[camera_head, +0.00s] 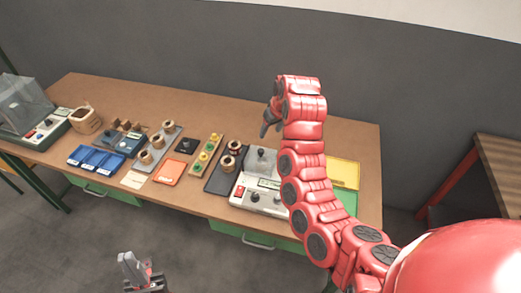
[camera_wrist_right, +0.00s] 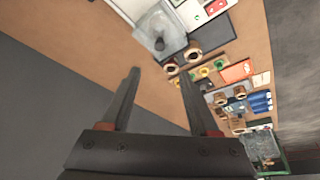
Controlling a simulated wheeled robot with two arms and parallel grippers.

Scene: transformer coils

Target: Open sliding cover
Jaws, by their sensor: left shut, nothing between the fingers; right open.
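A grey-white machine (camera_head: 262,200) stands right of the table's middle, with a translucent cover (camera_head: 262,158) at its back that has a dark knob on it. The cover also shows at the top of the right wrist view (camera_wrist_right: 160,32), with the knob in its middle. My right gripper (camera_head: 266,122) is open and empty, above and behind the cover, apart from it. My right arm hides the machine's right side. My left gripper (camera_head: 130,262) is shut and empty, low in front of the table, far from the cover.
A second machine with a clear hood (camera_head: 22,102) stands at the table's far left. Between them lie copper coils (camera_head: 157,141), blue bins (camera_head: 95,158), an orange tray (camera_head: 170,172) and a strip with coloured parts (camera_head: 205,153). The table's (camera_head: 190,96) back strip is clear.

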